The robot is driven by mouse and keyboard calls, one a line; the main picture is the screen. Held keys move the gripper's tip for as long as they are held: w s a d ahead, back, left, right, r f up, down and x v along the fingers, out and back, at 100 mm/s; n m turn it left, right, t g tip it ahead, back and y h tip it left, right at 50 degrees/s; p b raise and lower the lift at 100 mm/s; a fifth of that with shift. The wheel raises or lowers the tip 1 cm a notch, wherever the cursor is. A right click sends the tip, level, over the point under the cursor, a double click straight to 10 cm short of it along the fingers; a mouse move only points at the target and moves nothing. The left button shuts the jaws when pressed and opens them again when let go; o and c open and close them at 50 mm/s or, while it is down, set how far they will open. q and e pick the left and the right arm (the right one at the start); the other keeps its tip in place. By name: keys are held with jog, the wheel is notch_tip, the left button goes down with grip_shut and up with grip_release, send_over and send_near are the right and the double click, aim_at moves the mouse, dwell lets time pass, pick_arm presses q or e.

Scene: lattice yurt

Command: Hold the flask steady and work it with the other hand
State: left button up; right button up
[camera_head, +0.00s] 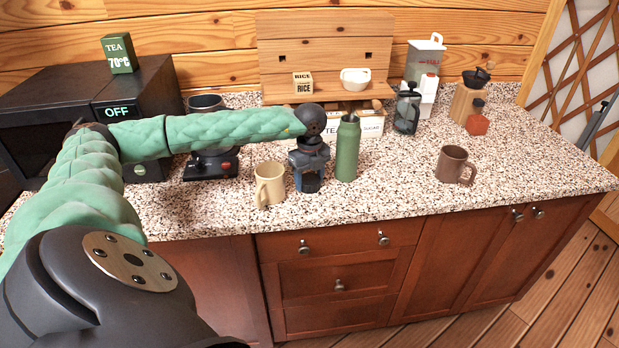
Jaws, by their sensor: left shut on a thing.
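My left gripper (308,178) points down near the front of the counter. It is shut on a dark blue thing (308,184) that it mostly hides; I cannot tell its full shape or whether it is a flask. A tall green flask (347,150) with a grey top stands upright just to the right of the gripper. No finger shows across the flask. A cream mug (269,184) stands just to the left of the gripper. My right gripper is not in view.
A brown mug (454,166) stands right of the flask with bare counter (400,175) between. A French press (407,110), a red-orange bottle (477,120) and a grinder (467,98) stand behind. A black scale (212,166) and an oven (135,115) are at left.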

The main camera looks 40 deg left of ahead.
pick_arm(q)
jog(key=shift+f, duration=0.1)
jog(key=o, duration=1.1)
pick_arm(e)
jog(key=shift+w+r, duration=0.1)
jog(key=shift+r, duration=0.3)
